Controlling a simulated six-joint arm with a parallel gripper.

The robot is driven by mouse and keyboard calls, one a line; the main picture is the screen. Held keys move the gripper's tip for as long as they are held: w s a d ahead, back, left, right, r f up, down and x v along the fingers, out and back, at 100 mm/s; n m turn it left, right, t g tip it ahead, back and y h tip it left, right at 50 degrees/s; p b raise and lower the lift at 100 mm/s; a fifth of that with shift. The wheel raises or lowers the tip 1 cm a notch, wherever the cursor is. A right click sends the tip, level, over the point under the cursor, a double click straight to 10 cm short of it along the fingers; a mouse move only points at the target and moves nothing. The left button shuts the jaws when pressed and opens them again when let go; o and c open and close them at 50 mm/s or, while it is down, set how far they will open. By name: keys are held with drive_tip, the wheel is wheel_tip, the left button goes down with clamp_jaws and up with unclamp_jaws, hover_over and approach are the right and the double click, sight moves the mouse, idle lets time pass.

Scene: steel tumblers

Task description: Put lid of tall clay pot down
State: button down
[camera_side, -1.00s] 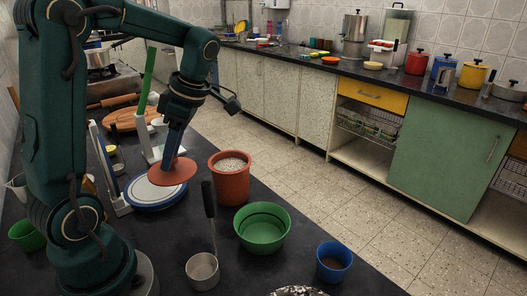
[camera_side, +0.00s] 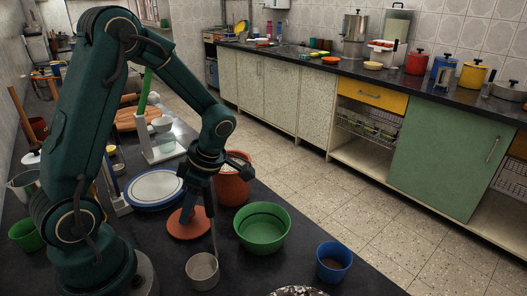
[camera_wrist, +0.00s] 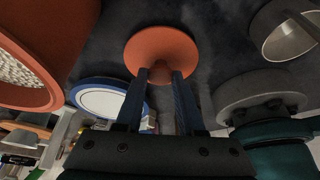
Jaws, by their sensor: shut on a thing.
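The lid (camera_side: 188,228) is a flat terracotta disc. My gripper (camera_side: 188,212) points down and is shut on its knob. In the wrist view the disc (camera_wrist: 160,45) lies just beyond the two fingers (camera_wrist: 160,76), with the knob between them. The lid is at or very close to the dark counter; I cannot tell whether it touches. The tall clay pot (camera_side: 232,190) stands behind and to the right, uncovered and full of pale grains. My wrist hides part of its top. The pot also shows at the left in the wrist view (camera_wrist: 50,98).
A blue-rimmed white plate (camera_side: 154,188) lies behind and left of the lid. A green bowl (camera_side: 262,232) is to the right. A steel pan (camera_side: 202,274) with an upright handle and a blue cup (camera_side: 333,264) stand in front. Bare counter lies around the lid.

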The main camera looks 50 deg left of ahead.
drive_tip(key=shift+f, duration=0.3)
drive_tip(key=shift+f, duration=0.1)
drive_tip(key=c, duration=0.5)
unclamp_jaws()
drive_tip(key=v, duration=1.2)
